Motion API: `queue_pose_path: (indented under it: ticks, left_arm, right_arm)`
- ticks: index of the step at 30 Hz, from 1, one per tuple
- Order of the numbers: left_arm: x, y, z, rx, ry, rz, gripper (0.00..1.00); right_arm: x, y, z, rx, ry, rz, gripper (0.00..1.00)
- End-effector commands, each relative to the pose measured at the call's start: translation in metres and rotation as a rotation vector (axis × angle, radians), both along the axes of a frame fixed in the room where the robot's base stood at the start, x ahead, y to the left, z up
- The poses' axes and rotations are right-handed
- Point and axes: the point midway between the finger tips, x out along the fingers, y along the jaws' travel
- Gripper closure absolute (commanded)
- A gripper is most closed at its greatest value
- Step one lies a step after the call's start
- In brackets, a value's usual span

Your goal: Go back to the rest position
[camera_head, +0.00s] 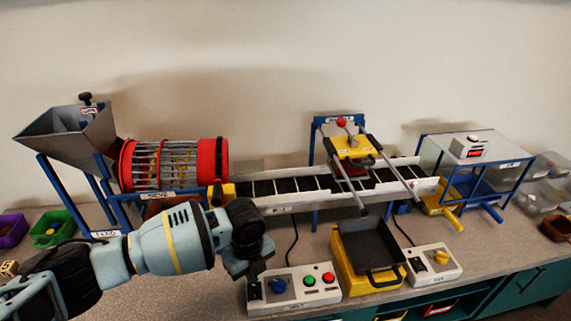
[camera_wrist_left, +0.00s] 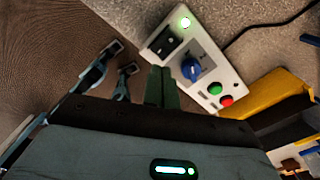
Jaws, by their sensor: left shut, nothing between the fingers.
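My left gripper (camera_head: 256,278) hangs at the end of my left arm, over the left edge of a white control box (camera_head: 312,289). In the left wrist view its two fingers (camera_wrist_left: 160,85) are together with nothing between them. Beyond them lies the same control box (camera_wrist_left: 195,55), with a black switch, a blue knob (camera_wrist_left: 191,68), a green button (camera_wrist_left: 215,89) and a red button (camera_wrist_left: 226,100). A small lamp on it glows green. I cannot tell whether the fingertips touch the box. My right gripper is in neither view.
Behind my left arm stand a grey hopper (camera_head: 70,137), a red-ringed sieve drum (camera_head: 172,164) and a conveyor (camera_head: 290,188). A yellow bin with a dark tray (camera_head: 372,250) and a second control box (camera_head: 432,264) are to the right. Green (camera_head: 51,229) and purple bins are far left.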

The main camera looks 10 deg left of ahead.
Motion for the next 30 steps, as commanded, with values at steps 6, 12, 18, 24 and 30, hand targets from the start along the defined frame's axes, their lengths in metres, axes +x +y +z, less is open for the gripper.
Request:
queue_pose_path:
  ticks: [6,12,18,24,30]
  left_arm:
    - [-0.016,-0.024,-0.021,-0.084,-0.005,0.061,1.00]
    - [-0.052,-0.075,-0.057,-0.303,-0.019,0.274,1.00]
    - [-0.082,-0.109,-0.079,-0.519,-0.015,0.560,1.00]
    - [-0.109,-0.117,-0.095,-0.695,-0.005,0.885,1.00]
    - [-0.137,-0.096,-0.112,-0.822,-0.012,1.228,1.00]
  right_arm:
    - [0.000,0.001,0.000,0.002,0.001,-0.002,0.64]
    - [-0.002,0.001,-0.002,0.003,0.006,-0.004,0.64]
    - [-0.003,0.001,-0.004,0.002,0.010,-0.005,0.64]
    - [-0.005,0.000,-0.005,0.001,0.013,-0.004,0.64]
    - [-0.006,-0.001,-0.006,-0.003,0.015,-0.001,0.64]
